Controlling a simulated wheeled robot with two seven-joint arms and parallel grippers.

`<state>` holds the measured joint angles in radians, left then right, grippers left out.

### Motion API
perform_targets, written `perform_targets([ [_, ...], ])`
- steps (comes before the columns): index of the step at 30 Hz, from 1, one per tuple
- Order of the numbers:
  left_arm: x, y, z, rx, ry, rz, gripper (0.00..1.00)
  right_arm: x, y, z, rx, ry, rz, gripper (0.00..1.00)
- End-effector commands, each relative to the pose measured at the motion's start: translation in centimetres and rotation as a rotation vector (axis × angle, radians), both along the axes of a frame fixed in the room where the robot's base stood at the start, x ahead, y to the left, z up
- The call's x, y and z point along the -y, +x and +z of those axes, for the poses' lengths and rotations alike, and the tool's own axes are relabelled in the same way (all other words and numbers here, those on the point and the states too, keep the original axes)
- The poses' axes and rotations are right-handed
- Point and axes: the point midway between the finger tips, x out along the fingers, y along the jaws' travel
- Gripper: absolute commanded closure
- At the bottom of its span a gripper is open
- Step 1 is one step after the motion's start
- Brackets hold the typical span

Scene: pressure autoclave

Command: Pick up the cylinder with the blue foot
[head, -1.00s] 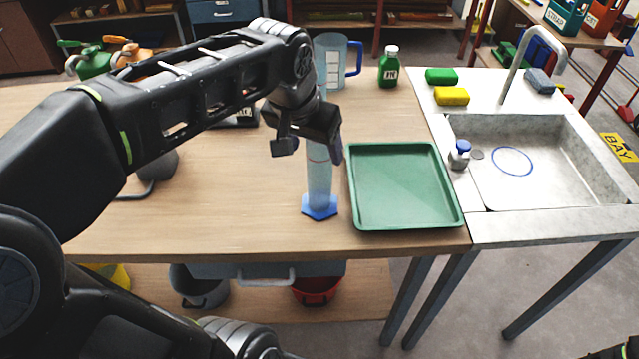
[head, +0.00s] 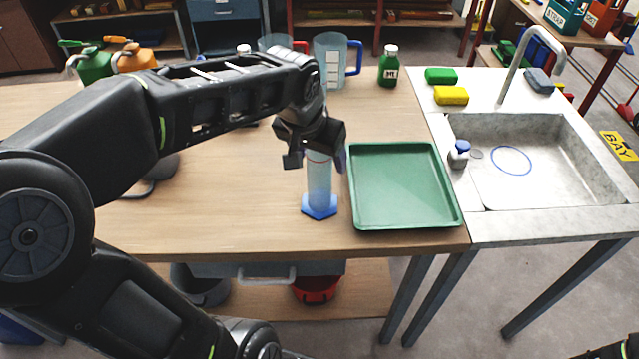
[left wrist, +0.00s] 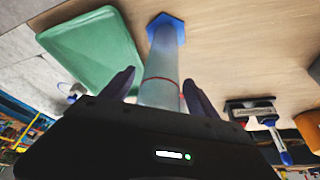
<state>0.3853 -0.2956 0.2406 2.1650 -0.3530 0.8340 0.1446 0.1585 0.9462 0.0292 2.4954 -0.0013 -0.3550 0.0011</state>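The cylinder with the blue foot (head: 320,187) is a tall clear pale-blue tube with a red ring. It stands upright on the wooden bench, just left of the green tray (head: 456,217). My left gripper (head: 317,160) is at its upper part, and the gripper hides the top of the tube in the head view. In the left wrist view the cylinder (left wrist: 163,70) stands between the two spread fingers of the left gripper (left wrist: 158,92), with visible gaps beside it. The left gripper is open. My right gripper is not in view.
A blue-handled jug (head: 332,62) and a green bottle (head: 388,67) stand behind. The bench front left of the cylinder is clear.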

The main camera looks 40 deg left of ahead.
Motion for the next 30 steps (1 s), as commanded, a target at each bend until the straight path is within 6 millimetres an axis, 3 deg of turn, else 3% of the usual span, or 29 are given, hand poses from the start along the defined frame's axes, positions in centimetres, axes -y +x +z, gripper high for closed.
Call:
perform_targets([
  [24, 0.00, 0.00, 0.01, 0.000, 0.000, 0.000, 0.98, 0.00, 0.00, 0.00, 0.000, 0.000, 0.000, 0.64],
  [30, 0.00, 0.00, 0.00, 0.000, 0.000, 0.000, 1.00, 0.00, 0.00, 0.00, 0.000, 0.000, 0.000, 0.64],
])
